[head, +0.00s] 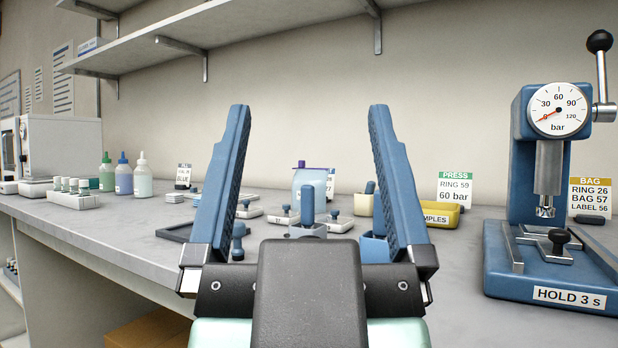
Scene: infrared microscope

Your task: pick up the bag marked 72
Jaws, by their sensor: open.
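My gripper (309,110) is open and empty, with its two blue fingers pointing up and spread wide in the foreground. No bag with a readable 72 shows in the head view. A pale blue, bag-like item with a purple top edge (311,180) stands on the bench, seen between the fingers and beyond them. Any number on it is too small to read. Small objects in front of it and my gripper hide parts of the bench there.
A blue press (540,255) with a gauge stands at the right. A yellow samples tray (440,214) and a press card (454,188) are left of it. Small stamp-like items stand mid-bench. Bottles (124,178) and a vial rack (74,200) are at the left. Shelves (200,25) hang above.

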